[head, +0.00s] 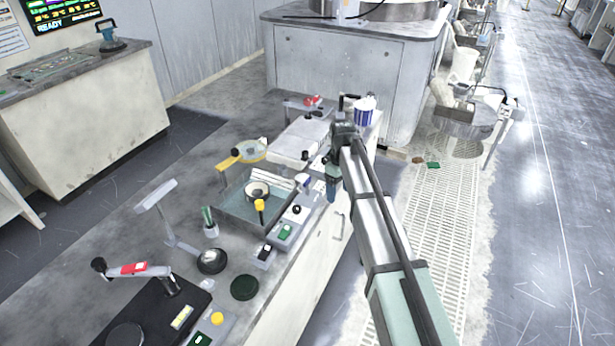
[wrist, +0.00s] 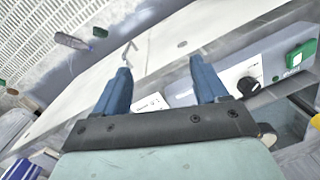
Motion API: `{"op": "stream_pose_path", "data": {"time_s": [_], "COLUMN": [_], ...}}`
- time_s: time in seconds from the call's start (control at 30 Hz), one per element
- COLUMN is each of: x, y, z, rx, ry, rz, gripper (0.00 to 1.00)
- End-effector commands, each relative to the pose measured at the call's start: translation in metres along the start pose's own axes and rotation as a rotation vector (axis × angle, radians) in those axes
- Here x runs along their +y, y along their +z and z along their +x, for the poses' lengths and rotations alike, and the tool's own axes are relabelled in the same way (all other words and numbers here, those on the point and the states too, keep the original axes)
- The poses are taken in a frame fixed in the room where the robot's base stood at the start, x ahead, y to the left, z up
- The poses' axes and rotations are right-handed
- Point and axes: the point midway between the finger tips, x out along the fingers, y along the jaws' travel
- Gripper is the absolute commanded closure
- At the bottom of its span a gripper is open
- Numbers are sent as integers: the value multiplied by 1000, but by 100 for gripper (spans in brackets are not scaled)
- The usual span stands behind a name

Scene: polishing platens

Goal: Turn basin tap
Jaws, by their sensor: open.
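My gripper (head: 331,190) is at the bench's right edge, well to the left of and nearer than the basin, touching nothing I can see. In the wrist view my gripper (wrist: 162,78) has its two blue fingers spread apart with nothing between them. Neither basin nor tap is clearly seen in the wrist view.
The bench (head: 75,270) carries a shallow tray (head: 232,207), a white box (head: 300,140), a striped cup (head: 365,112) and a lamp-like stand (head: 157,196). A control box with a black knob (wrist: 248,86) is near my fingers.

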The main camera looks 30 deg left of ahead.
Motion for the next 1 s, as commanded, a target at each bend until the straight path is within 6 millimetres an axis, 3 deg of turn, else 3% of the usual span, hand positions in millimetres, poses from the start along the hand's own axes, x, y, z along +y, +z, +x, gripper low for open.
{"op": "stream_pose_path", "data": {"time_s": [0.03,0.23,0.33,0.5,0.73,1.0], "x": [-4,-29,-40,-52,-55,-52], "y": [-18,-60,-73,-83,-85,-88], "z": [-25,-103,-132,-160,-152,-107], "rx": [13,45,57,67,68,67], "ry": [12,44,57,67,68,67], "rz": [-35,-153,-197,-237,-247,-245], "gripper": [28,28,28,28,28,28]}}
